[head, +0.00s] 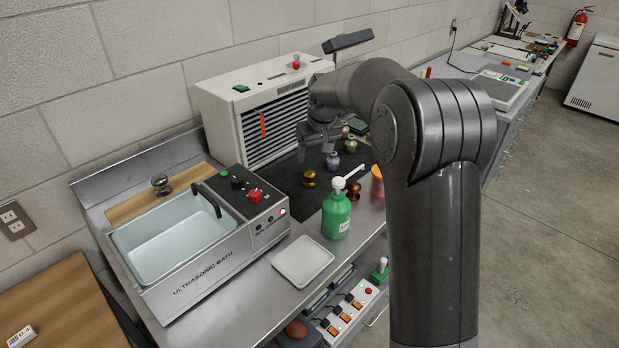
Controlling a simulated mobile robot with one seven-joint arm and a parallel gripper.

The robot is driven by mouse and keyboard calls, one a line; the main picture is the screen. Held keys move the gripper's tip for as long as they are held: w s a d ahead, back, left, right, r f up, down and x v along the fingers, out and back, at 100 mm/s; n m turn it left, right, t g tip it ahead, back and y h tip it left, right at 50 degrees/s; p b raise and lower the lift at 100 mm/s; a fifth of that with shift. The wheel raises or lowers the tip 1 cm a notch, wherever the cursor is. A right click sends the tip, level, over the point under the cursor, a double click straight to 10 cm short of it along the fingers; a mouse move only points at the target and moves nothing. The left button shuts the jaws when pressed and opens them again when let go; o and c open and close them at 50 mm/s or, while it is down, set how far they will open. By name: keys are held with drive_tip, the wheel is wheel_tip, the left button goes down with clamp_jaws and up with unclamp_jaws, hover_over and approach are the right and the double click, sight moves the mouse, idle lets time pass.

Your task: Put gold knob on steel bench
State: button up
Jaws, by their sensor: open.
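The gold knob (310,178) is a small shiny brass-coloured piece. It sits on a dark mat (291,192) in front of a white louvred unit. The steel bench (249,305) shows as a bare grey metal strip along the front, with the mat and an ultrasonic bath on it. My gripper (318,151) is open, points down and appears to hold nothing. In the picture it is just above the gold knob; its exact height and distance from the knob cannot be told. My arm hides the right part of the bench.
A copper knob (353,191), a green pump bottle (336,215) and small vases (332,161) stand near the gold knob. A white tray (303,261) lies at the front.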

sight(310, 173)
drive_tip(key=x, duration=1.1)
drive_tip(key=shift+a+f, duration=0.1)
drive_tip(key=shift+a, duration=0.05)
drive_tip(key=c, duration=1.2)
drive_tip(key=shift+c, duration=0.3)
